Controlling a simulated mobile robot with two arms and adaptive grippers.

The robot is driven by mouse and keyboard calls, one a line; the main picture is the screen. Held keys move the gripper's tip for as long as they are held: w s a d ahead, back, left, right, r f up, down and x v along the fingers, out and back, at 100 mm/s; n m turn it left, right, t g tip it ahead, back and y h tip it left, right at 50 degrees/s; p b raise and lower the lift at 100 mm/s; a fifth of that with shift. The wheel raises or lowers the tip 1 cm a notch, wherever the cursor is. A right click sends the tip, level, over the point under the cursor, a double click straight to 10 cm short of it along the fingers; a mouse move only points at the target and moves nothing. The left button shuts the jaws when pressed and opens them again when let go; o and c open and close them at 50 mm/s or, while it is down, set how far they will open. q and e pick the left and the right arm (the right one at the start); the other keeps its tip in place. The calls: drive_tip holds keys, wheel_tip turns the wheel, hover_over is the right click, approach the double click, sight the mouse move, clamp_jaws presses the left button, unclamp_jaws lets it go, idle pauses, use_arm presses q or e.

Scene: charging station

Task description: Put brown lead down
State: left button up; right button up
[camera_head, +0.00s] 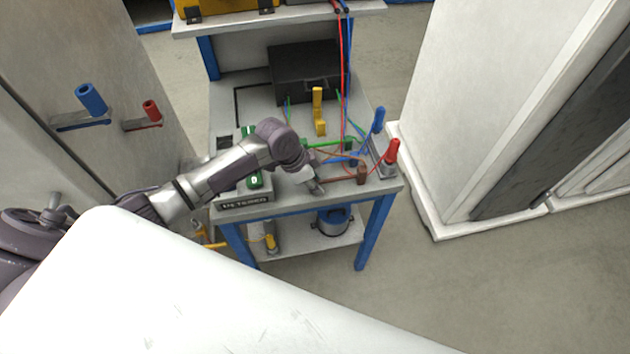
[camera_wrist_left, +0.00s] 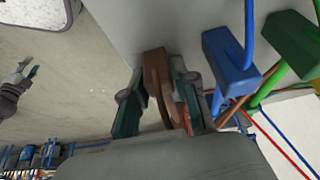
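The brown lead (camera_head: 362,173) has a block-shaped brown plug at the front right of the table top (camera_head: 310,197). In the left wrist view the brown plug (camera_wrist_left: 157,75) sits between the two teal-padded fingers of my left gripper (camera_wrist_left: 158,95), which are closed against its sides. In the head view my left gripper (camera_head: 338,181) reaches it from the left, and its fingertips are hard to make out. I cannot tell whether the plug touches the table. My right gripper (camera_wrist_left: 27,72) shows small at the left wrist view's left edge, fingers apart and empty.
A blue plug (camera_wrist_left: 230,60) and a green plug (camera_wrist_left: 290,45) stand in a row beside the brown one. Red (camera_head: 392,152) and blue (camera_head: 379,120) handles rise at the table's right edge. A yellow plug (camera_head: 319,110) stands farther back. A white cabinet (camera_head: 480,100) is on the right.

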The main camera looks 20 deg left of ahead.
use_arm(q)
drive_tip(key=shift+o, duration=1.2)
drive_tip(key=v, duration=1.2)
drive_tip(key=shift+b, duration=0.45)
drive_tip(key=shift+d, duration=0.1)
